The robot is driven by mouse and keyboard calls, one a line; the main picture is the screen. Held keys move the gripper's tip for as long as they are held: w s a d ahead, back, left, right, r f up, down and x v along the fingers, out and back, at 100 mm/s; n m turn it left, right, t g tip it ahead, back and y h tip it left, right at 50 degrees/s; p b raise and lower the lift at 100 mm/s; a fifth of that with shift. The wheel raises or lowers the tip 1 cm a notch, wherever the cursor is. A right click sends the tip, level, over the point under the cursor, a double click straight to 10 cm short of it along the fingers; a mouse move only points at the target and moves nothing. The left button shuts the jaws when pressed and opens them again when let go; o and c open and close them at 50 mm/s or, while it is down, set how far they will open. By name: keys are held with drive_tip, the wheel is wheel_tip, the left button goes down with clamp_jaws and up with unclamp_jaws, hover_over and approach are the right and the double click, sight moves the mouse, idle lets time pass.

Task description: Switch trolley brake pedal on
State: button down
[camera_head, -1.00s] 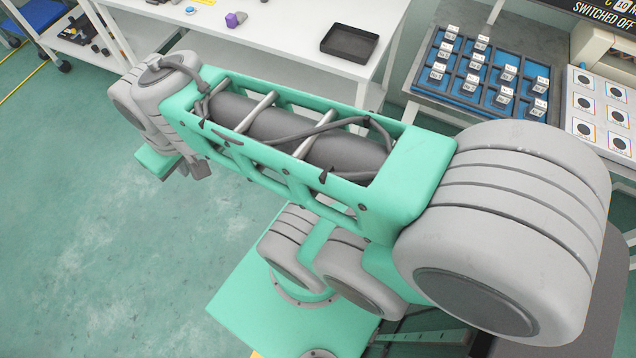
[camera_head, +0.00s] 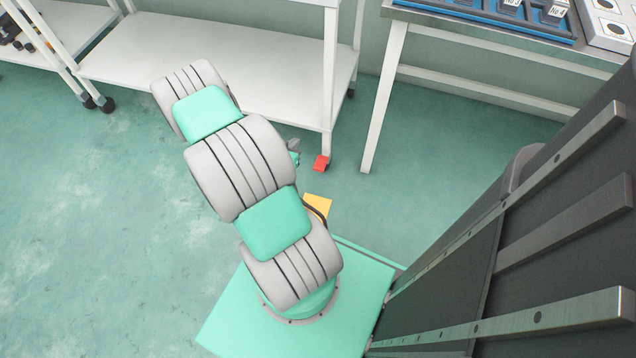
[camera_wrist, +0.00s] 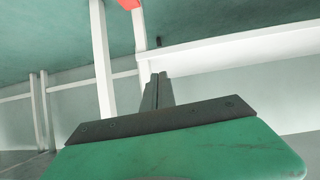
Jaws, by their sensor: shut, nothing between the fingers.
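The red brake pedal (camera_head: 321,163) sits low at the foot of the near right leg of the white trolley (camera_head: 220,75). In the wrist view the red pedal (camera_wrist: 129,4) is cut off by the top edge, beyond the fingertips and slightly left of them. My gripper (camera_wrist: 158,76) is shut and empty, its two dark fingers together. In the head view a small part of my gripper (camera_head: 293,147) shows from behind my arm, just left of the pedal. It looks apart from the pedal. Most of the gripper is hidden there.
A white table leg (camera_head: 384,98) stands to the right of the pedal. A blue tray (camera_head: 490,14) lies on that table. Another shelf unit with castors (camera_head: 107,104) stands at the far left. The green floor (camera_head: 90,220) at left is clear.

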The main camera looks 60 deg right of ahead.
drive_tip(key=s+f+b, duration=0.1)
drive_tip(key=s+f, duration=0.2)
drive_tip(key=f, duration=0.2)
drive_tip(key=s+f+t+b, duration=0.1)
drive_tip(key=s+f, duration=0.2)
drive_tip(key=f, duration=0.3)
drive_tip(key=shift+s+a+h, duration=0.15)
drive_tip(key=shift+a+h, duration=0.15)
drive_tip(key=shift+a, duration=0.05)
drive_tip(key=shift+d+f, duration=0.1)
drive_tip(key=shift+f, duration=0.05)
drive_tip(key=b, duration=0.4)
hover_over(318, 169)
drive_tip(key=f, duration=0.4)
drive_tip(key=shift+d+f, duration=0.3)
wheel_tip(318, 169, down, 3)
drive_tip(key=shift+r+b, duration=0.1)
drive_tip(key=shift+b, duration=0.5)
drive_tip(key=shift+a+f, duration=0.2)
drive_tip(key=shift+f, duration=0.35)
drive_tip(key=shift+b, duration=0.35)
